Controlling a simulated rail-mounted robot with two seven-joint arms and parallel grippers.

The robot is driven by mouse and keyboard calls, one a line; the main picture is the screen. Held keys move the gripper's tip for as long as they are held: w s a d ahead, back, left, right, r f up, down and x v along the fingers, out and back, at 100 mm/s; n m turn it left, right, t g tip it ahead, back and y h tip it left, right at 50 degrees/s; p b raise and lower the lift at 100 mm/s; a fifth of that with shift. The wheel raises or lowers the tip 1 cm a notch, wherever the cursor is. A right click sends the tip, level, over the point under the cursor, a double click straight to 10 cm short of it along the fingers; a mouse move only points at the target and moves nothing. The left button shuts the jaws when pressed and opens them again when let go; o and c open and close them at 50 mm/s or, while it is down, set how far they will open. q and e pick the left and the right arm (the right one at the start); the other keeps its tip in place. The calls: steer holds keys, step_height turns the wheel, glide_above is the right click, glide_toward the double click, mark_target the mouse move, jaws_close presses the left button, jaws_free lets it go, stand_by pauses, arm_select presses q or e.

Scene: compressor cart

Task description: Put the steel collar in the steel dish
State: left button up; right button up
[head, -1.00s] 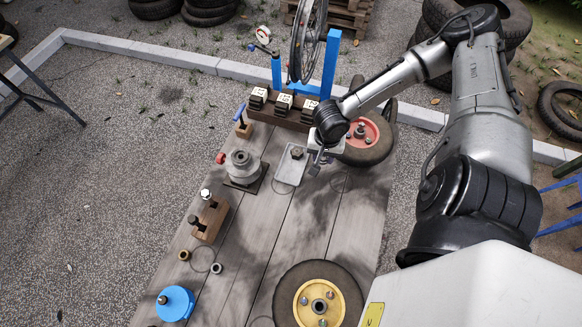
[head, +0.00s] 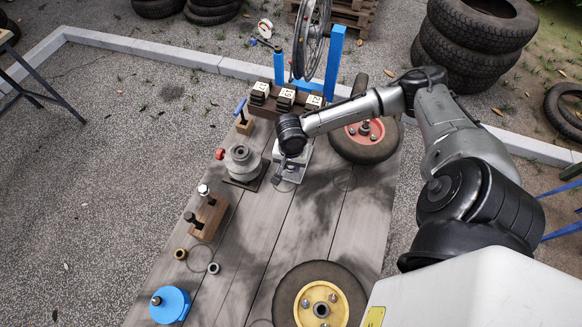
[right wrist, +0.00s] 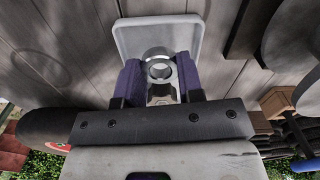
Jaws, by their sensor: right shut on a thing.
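My right gripper (right wrist: 159,72) is shut on a shiny steel collar (right wrist: 159,54), a ring with an open hole, between its two purple-grey fingers. In the right wrist view the steel dish (right wrist: 127,38), a pale grey square tray with a raised rim, lies beyond the fingertips and behind the collar. In the head view my right gripper (head: 278,179) is over the near part of the dish (head: 303,161), and my wrist hides much of it. The collar's height above the dish is hard to tell. My left gripper is not in view.
A grey flanged fitting (head: 242,160) stands close left of the dish. A red-hubbed wheel (head: 365,139) is at its right, and a dark block with white-topped parts (head: 286,99) behind. A brass ring (head: 181,254) and small grey ring (head: 213,268) lie nearer. The middle boards are clear.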

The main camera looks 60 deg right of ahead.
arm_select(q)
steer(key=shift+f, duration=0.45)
arm_select(e)
step_height(320, 180, down, 2)
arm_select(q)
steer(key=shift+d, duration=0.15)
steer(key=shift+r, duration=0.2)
arm_select(e)
steer(key=o, duration=0.7)
steer(key=shift+f, duration=0.1)
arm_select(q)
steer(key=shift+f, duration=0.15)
